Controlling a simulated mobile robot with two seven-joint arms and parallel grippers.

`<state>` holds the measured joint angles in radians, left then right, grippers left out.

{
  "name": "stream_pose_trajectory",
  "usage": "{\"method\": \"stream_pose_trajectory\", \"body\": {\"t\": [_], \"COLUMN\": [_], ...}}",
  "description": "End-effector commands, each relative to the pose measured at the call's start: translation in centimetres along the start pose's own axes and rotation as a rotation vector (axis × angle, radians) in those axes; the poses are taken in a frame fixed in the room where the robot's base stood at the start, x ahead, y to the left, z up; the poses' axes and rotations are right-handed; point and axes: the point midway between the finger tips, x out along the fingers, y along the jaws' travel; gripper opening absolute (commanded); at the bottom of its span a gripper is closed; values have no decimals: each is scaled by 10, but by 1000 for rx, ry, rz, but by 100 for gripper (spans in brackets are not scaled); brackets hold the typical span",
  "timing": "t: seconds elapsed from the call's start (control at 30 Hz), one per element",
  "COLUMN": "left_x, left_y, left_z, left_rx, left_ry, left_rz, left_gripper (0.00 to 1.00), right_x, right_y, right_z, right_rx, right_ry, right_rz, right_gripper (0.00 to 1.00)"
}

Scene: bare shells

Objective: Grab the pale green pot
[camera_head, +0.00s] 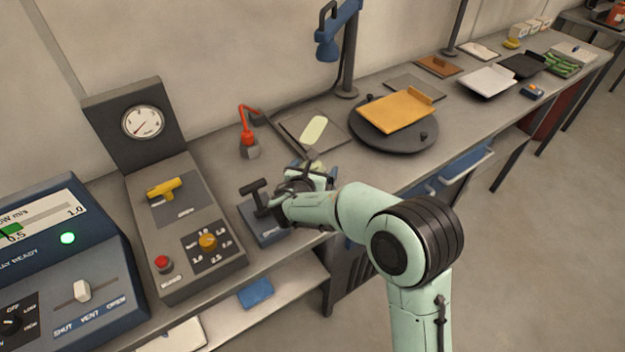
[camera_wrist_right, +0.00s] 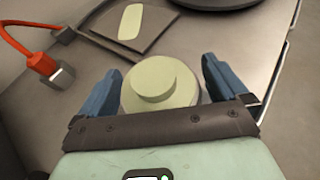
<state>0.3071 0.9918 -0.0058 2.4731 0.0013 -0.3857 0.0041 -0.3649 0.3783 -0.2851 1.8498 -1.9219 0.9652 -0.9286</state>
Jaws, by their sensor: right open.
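The pale green pot (camera_wrist_right: 162,84) is round, with a smaller raised disc on top. In the right wrist view it sits between the two blue fingers of my right gripper (camera_wrist_right: 160,88). The gripper is open, with a finger on each side of the pot; I cannot tell whether either finger touches it. In the head view my right gripper (camera_head: 318,178) is over the bench, and only a small pale part of the pot (camera_head: 316,165) shows past it. My left gripper is not in view.
A pale green oval (camera_head: 314,130) lies on a grey plate behind the gripper. A red jointed piece (camera_head: 247,124) stands to its left. A dark turntable (camera_head: 372,140) with an orange tray (camera_head: 397,110) is to the right. A gauge console (camera_head: 185,230) stands left.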

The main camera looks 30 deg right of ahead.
Motion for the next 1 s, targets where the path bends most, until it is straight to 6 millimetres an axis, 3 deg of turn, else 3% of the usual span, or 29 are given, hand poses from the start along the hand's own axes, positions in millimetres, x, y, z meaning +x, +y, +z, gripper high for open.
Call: {"method": "stream_pose_trajectory", "body": {"t": [0.1, 0.3, 0.37, 0.67, 0.77, 1.0], "left_x": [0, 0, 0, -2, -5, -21], "left_y": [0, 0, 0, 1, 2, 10], "left_z": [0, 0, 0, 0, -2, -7], "left_rx": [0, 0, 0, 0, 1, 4], "left_ry": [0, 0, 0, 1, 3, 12], "left_rz": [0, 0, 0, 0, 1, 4], "left_gripper": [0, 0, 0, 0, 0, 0], "right_x": [0, 0, -1, -4, -10, -36], "right_y": [0, 0, 0, 0, 0, 0], "right_z": [0, 0, 1, 10, 26, 89], "right_rx": [0, 0, 1, 4, 6, 11], "right_ry": [0, 0, -2, -4, -5, -7], "right_rz": [0, 0, 0, 0, 1, 2], "right_gripper": [100, 35, 28, 28, 28, 28]}}
